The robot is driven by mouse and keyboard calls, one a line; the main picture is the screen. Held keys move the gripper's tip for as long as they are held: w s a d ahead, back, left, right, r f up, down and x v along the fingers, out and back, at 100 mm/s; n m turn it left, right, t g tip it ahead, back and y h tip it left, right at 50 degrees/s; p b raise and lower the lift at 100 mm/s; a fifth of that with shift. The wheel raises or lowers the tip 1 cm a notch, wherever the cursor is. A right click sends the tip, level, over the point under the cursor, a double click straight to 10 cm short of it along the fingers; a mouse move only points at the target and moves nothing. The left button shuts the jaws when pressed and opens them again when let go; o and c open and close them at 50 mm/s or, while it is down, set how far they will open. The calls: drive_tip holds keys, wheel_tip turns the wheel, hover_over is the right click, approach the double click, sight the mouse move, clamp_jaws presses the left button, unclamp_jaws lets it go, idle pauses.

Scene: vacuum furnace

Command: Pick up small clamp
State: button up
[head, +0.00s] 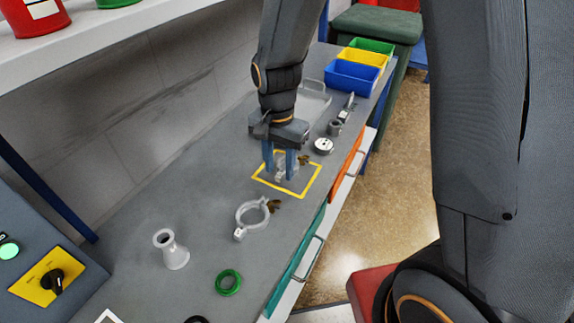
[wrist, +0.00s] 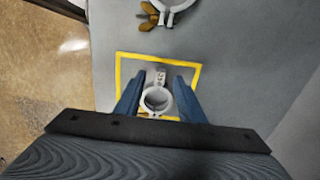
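The small clamp (head: 281,175) is a light grey ring inside a yellow square outline (head: 256,179) on the grey bench. Its brown wing nut (head: 304,160) shows just right of my gripper. In the wrist view the small clamp (wrist: 156,98) lies between the two blue fingers of my gripper (wrist: 157,84). My gripper (head: 279,172) points down over it, open, with one finger on each side. The fingers partly hide the clamp in the head view. I cannot tell whether either finger touches it.
A larger clamp (head: 240,221) lies nearer on the bench, with a white flared fitting (head: 171,251) and a green ring (head: 228,282). Small metal parts (head: 323,146), a tray (head: 315,101) and blue, yellow and green bins (head: 352,78) stand farther back. A shelf (head: 120,40) overhangs at upper left.

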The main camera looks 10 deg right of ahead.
drive_tip(key=shift+f, duration=0.85)
clamp_jaws()
drive_tip(key=shift+r, duration=0.1)
